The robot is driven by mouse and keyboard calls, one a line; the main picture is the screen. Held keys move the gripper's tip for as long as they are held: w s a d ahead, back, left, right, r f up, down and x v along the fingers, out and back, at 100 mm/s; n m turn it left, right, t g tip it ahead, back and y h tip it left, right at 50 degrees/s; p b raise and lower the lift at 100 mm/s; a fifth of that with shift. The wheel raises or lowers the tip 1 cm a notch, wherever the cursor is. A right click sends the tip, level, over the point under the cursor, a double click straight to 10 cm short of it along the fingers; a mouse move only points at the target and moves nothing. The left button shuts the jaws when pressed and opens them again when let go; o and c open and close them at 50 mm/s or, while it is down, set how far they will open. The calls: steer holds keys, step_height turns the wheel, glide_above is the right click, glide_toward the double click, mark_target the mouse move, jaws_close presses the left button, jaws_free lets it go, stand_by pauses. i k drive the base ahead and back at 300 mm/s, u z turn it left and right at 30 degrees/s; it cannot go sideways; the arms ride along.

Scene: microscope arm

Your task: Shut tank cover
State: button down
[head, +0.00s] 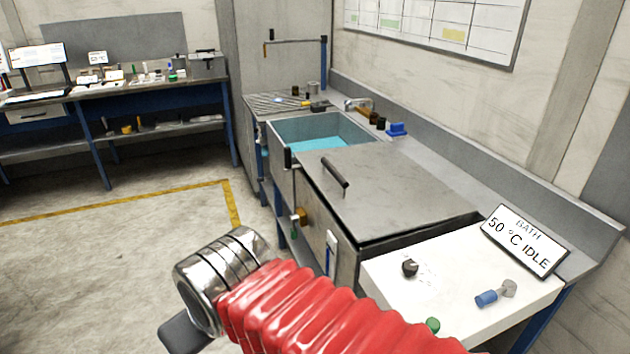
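The tank (283,177) is a steel basin in the bench along the wall, with blue liquid (317,145) showing in its open left part. A flat grey metal cover (408,188) lies just right of this opening. It has a dark bar handle (335,173) near its left edge. A dark gap shows under the cover's front right edge. My arm, with red ribbed bellows and a shiny metal collar, crosses the bottom of the head view, apart from the cover. I cannot make out my gripper's fingers in this view.
A white panel (455,290) with knobs and a sign (524,241) reading "BATH 50 °C IDLE" is right of the cover. A blue object (397,129) and bottles stand behind the basin. A ridged drainboard (285,104) is at its left. Open floor (110,270) lies left.

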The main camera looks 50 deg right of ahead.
mark_target(376, 191)
steer(key=i, duration=2.4)
steer(key=z, duration=2.75)
